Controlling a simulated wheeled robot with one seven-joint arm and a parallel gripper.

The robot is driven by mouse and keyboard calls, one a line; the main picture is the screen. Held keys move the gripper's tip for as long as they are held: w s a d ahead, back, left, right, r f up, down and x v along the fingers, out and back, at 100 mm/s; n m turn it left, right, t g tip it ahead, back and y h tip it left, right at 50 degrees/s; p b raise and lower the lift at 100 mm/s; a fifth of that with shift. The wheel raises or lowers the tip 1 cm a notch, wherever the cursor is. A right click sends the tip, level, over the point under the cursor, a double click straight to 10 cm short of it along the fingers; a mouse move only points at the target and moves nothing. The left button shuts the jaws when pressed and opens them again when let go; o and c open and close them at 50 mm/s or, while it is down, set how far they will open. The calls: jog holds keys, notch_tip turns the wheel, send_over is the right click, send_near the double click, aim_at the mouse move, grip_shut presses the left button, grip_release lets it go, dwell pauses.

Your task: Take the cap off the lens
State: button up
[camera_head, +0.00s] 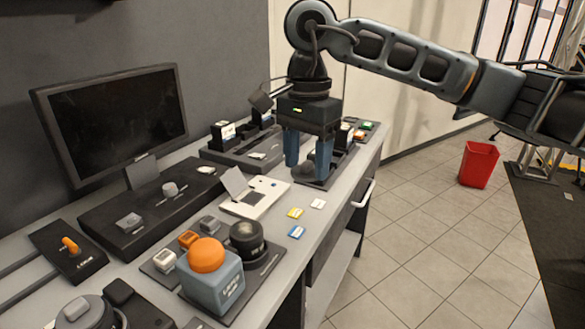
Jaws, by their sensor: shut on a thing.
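My gripper (307,168) has two blue fingers and points down over the far part of the bench. It is shut on a low dark round thing (303,169), which looks like the cap; the fingers partly hide it. It is just above or on a dark mat (322,183), and I cannot tell whether it touches. A short dark cylinder (246,236), like a lens, stands upright on a dark tray near the front. From this view I cannot tell for certain which dark round piece is the lens.
A blue-grey box with an orange dome (206,255) stands beside the dark cylinder. A white device with a raised lid (255,198) and several small coloured cards (296,232) lie mid-bench. A monitor (115,112) stands at the back left. A red bin (478,165) is on the floor.

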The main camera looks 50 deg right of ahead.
aim_at(307, 163)
jog(key=shift+r, duration=0.2)
jog(key=shift+r+p, duration=0.8)
jog(key=shift+r, duration=1.55)
